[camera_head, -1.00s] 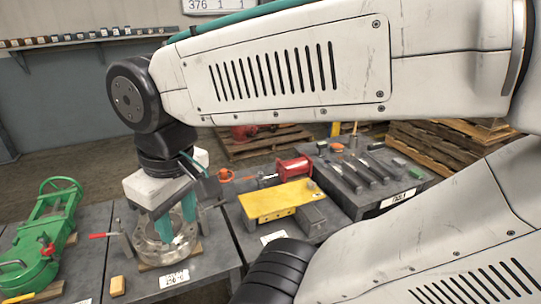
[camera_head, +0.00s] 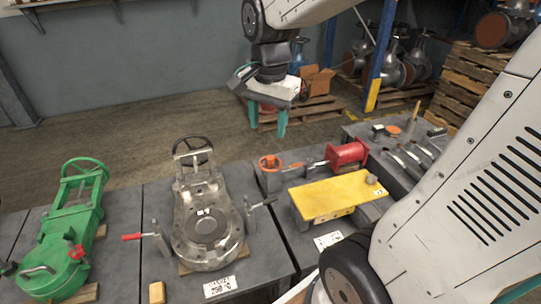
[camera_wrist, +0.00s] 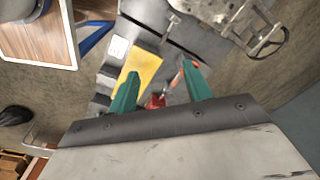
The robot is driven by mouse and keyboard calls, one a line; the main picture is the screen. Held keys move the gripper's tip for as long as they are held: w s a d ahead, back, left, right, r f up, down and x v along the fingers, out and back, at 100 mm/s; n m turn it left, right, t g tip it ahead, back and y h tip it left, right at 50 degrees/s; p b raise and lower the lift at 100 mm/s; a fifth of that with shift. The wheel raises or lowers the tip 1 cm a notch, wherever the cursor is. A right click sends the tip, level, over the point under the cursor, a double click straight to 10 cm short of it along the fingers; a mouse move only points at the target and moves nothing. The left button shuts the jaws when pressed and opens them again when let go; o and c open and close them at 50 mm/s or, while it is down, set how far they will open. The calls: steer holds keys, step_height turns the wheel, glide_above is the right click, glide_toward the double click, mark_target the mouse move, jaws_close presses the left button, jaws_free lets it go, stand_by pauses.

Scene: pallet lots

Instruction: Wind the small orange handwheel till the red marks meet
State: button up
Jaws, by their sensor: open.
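My gripper (camera_head: 267,121) is open and empty, raised above and beyond the benches in the head view, apart from the wheel. The handwheel is hard to make out there, near the right finger. I cannot make out the red marks.
A yellow plate (camera_head: 333,196) on a grey block stands in front of the handwheel fixture. A silver valve (camera_head: 208,225) with a dark handwheel and a green valve (camera_head: 68,225) stand to the left. Pallets and a blue post (camera_head: 381,55) stand behind.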

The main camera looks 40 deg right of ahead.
steer(key=w+d+f+m, duration=0.65)
steer(key=w+m, duration=0.25)
steer(key=w, duration=0.2)
steer(key=m, duration=1.2)
glide_above(270, 157)
steer(key=shift+g, duration=0.4)
steer(key=f, duration=1.5)
steer(key=shift+s+a, duration=0.2)
step_height(270, 157, down, 7)
steer(key=shift+w+d+r, duration=0.1)
steer(key=shift+f, duration=0.75)
steer(key=c, duration=1)
